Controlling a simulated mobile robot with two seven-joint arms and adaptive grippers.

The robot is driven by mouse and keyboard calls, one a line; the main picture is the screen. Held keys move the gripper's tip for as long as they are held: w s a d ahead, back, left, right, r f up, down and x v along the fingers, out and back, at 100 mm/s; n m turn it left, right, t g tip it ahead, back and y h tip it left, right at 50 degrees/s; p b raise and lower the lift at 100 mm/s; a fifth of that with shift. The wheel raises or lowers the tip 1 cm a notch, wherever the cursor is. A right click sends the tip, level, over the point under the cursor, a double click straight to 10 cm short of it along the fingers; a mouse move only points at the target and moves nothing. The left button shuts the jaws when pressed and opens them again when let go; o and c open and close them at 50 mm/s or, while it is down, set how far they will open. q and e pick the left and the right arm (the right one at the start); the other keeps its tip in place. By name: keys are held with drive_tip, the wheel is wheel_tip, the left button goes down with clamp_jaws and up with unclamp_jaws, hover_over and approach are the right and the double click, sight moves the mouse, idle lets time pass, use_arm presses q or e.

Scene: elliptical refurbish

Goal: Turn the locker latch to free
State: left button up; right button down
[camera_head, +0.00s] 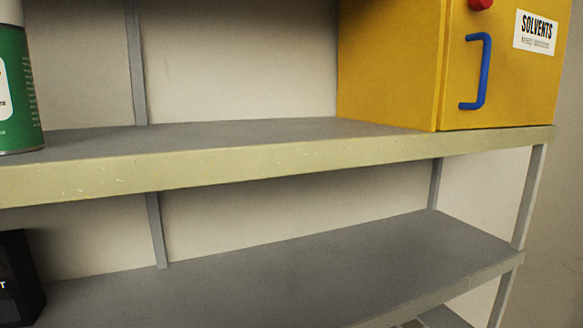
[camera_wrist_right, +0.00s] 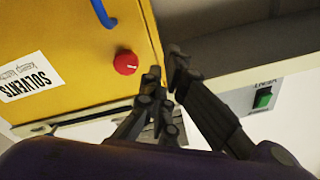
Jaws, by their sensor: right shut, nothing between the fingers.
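The yellow locker (camera_head: 388,65) stands on the upper shelf at the right in the head view, its door labelled "SOLVENTS". Its red round latch knob (camera_head: 481,4) is cut by the top edge of that view. In the right wrist view, where the label appears upside down, the whole red knob (camera_wrist_right: 126,62) shows on the locker door (camera_wrist_right: 75,40). My right gripper (camera_wrist_right: 164,70) is shut and empty, with its dark fingertips just right of the knob, apart from it in the picture. My left gripper is in neither view.
A blue handle (camera_head: 486,70) sits on the door below the knob. A green can (camera_head: 18,90) stands at the left of the upper shelf (camera_head: 240,132); a black box (camera_head: 18,280) is on the lower shelf. A green button (camera_wrist_right: 263,98) on a pale panel shows in the wrist view.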

drive_tip(key=d+f+m+h+b, duration=0.1)
drive_tip(key=d+f+m+b, duration=0.25)
drive_tip(key=m+b, duration=0.45)
drive_tip(key=shift+n, duration=0.6)
drive_tip(key=x, duration=0.5)
drive_tip(key=shift+w+a+r, duration=0.2)
drive_tip(key=shift+r, duration=0.15)
drive_tip(key=shift+w+a+p, duration=0.2)
drive_tip(key=shift+w+p, duration=0.2)
drive_tip(key=shift+p, duration=0.1)
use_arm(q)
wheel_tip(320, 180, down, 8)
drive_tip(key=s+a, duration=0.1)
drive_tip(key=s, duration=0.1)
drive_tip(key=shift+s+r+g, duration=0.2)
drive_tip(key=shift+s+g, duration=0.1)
use_arm(e)
drive_tip(key=shift+f, duration=0.15)
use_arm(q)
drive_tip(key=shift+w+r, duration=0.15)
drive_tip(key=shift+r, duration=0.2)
use_arm(e)
drive_tip(key=shift+w+d+r, duration=0.15)
drive_tip(key=shift+d+r, duration=0.1)
